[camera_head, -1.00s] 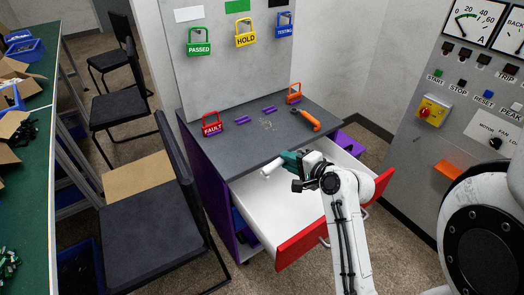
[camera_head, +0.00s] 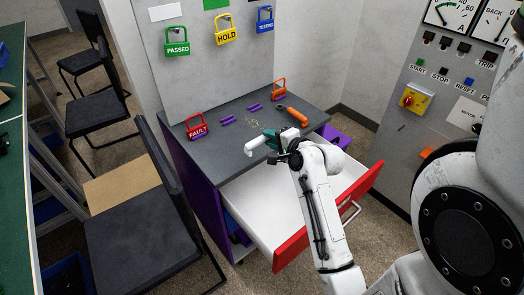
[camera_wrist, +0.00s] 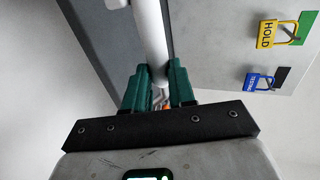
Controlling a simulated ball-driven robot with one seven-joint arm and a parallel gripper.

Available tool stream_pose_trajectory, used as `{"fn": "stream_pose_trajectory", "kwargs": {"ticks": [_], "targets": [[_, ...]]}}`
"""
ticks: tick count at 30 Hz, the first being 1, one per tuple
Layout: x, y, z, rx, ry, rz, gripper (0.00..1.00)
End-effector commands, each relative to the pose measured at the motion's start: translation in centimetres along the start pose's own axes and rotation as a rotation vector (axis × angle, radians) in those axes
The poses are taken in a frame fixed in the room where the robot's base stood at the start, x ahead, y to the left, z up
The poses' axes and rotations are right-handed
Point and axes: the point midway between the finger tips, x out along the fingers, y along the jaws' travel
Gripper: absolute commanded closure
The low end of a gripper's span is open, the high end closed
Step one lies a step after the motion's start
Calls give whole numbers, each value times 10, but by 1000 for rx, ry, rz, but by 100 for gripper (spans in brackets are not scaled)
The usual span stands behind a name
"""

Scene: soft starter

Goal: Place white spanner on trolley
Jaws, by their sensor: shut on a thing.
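My gripper (camera_head: 272,138), with green fingers, is shut on the white spanner (camera_head: 256,145). In the head view the spanner's white end sticks out to the left, over the front part of the trolley's (camera_head: 218,162) dark grey top. I cannot tell whether it touches the top. In the wrist view the white spanner (camera_wrist: 150,40) runs up between the green fingers (camera_wrist: 160,85). The trolley's white drawer (camera_head: 262,205) with a red front stands open below my arm.
On the trolley top lie a red FAULT padlock (camera_head: 197,127), purple pieces (camera_head: 254,107), an orange-handled tool (camera_head: 294,115) and an orange padlock (camera_head: 279,89). A grey board with padlocks stands behind. A black chair (camera_head: 150,235) is at the left. Bare top shows at front left.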

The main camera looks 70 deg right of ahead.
Motion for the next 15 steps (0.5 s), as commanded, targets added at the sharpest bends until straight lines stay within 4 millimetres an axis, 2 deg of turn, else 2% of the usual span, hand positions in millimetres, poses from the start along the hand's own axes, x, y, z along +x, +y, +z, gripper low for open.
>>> {"fn": "stream_pose_trajectory", "kwargs": {"ticks": [4, 11, 15], "targets": [[20, 14, 10, -1, 0, 1, 100], [34, 25, 18, -1, -1, -1, 100], [41, 43, 18, 1, 2, 1, 100]]}}
